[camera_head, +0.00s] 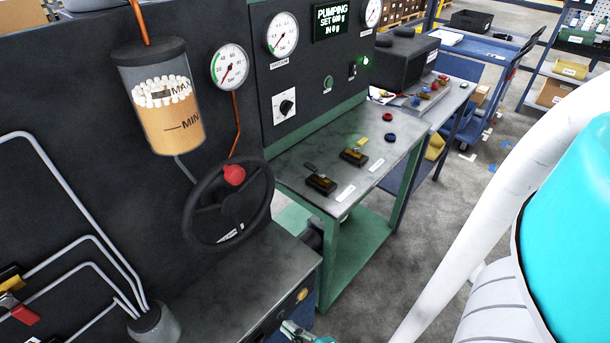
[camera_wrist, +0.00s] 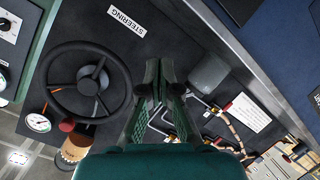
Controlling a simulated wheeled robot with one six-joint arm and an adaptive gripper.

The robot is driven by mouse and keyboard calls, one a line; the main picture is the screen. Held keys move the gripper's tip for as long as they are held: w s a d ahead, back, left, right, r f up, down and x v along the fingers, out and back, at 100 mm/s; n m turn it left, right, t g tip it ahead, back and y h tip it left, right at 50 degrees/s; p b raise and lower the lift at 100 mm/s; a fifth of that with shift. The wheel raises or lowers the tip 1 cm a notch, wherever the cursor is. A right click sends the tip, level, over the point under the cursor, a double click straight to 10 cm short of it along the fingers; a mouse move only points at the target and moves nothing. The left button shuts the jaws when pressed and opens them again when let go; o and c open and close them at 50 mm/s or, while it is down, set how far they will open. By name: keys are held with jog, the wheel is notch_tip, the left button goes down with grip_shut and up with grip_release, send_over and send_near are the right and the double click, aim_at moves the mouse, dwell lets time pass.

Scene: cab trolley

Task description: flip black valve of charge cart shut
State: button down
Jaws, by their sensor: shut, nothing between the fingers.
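The charge cart (camera_head: 300,150) is a green-framed bench with a grey top and a dark gauge panel, in the head view. A black-handled valve (camera_head: 321,184) with a brownish body sits near the top's front left corner. A yellow-handled valve (camera_head: 354,157) sits behind it. Whether the black valve is open or shut is too small to tell. My gripper (camera_wrist: 160,85) is shut and empty in the wrist view, over the steering bench and pointing away from the valves. Only a teal bit of it shows at the head view's bottom edge.
The steering bench has a black wheel (camera_head: 228,203) with a red knob, a fluid reservoir (camera_head: 163,97) and grey pipes (camera_head: 85,245). Red and blue caps (camera_head: 390,137) lie on the cart top.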

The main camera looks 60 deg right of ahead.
jog(key=w+d+r+n+g+h, duration=0.1)
jog(key=w+d+r+g+h, duration=0.1)
jog(key=w+d+h, duration=0.65)
jog(key=w+d+r+g+h, duration=0.1)
jog(key=w+d+r, duration=0.1)
jog(key=d, duration=0.6)
jog(key=w+d+r+g+h, duration=0.2)
jog(key=d+r, duration=0.3)
jog(key=d, duration=0.3)
jog(key=shift+w+d+r, duration=0.2)
jog(key=shift+w+d, duration=0.1)
jog(key=shift+w, duration=0.1)
jog(key=shift+h, duration=0.25)
send_near(305, 166)
jog(key=w, duration=0.1)
jog(key=w+d, duration=0.1)
jog(key=w, duration=0.2)
jog(key=shift+w+d, duration=0.15)
jog(key=shift+d, duration=0.2)
jog(key=shift+s+d, duration=0.2)
jog(key=shift+d, duration=0.35)
jog(key=shift+s+d, duration=0.2)
jog(key=shift+d, duration=0.3)
jog(key=shift+s+d, duration=0.2)
jog(key=shift+d, duration=0.5)
